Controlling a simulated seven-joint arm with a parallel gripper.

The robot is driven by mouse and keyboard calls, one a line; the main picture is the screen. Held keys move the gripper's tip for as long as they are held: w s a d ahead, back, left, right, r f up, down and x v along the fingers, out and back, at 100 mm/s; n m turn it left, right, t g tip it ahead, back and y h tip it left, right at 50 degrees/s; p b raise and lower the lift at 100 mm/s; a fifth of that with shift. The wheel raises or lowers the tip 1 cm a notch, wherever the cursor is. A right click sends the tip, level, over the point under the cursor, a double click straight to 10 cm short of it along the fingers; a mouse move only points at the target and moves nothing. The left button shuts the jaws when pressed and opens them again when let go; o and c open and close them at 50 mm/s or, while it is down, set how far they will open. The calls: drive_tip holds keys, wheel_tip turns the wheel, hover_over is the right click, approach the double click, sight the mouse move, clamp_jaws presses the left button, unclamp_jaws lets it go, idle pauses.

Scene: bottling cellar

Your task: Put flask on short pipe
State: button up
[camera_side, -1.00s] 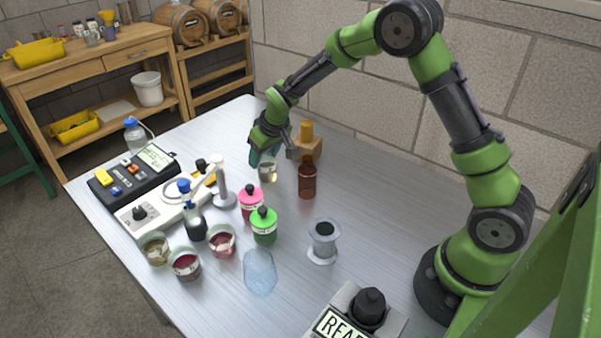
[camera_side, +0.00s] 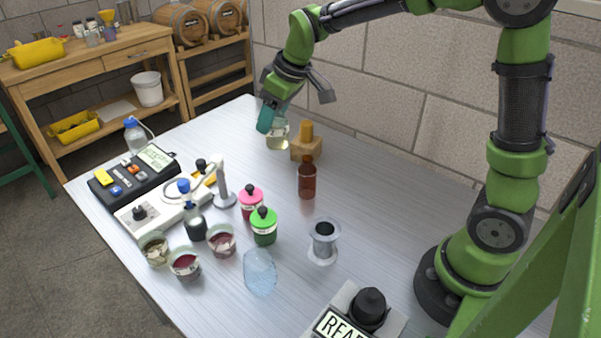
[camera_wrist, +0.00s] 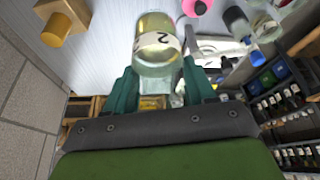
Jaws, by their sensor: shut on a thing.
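The flask (camera_side: 278,140) is clear glass with pale yellowish liquid, held in the air at the back of the table. In the wrist view the flask (camera_wrist: 155,42) sits between the teal fingers, with a white label marked 2. My gripper (camera_side: 271,121) is shut on it; the wrist view shows the gripper (camera_wrist: 162,78) with a finger on each side. The flask is slightly tilted. The short pipe (camera_side: 323,250) is a grey flanged piece standing upright on the table, its open top empty, well to the front right of the flask.
A brown bottle (camera_side: 307,180) and a wooden block with an orange-yellow top (camera_side: 306,150) stand near the flask. Pink (camera_side: 250,198) and green (camera_side: 264,228) bottles, a clear glass (camera_side: 260,273) and several sample cups stand left of the pipe. Table right of the brown bottle is clear.

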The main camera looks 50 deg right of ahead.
drive_tip(key=s+a+n+g+y, duration=0.2)
drive_tip(key=s+a+n+y, duration=0.15)
drive_tip(key=s+n, duration=0.65)
drive_tip(key=n+g, duration=0.4)
drive_tip(key=n, duration=0.5)
hover_over(324, 232)
drive_tip(key=shift+h, duration=0.25)
drive_tip(key=shift+f, duration=3.75)
drive_tip(key=shift+f, duration=0.2)
drive_tip(key=o, duration=1.1)
drive_tip(key=shift+o, duration=0.2)
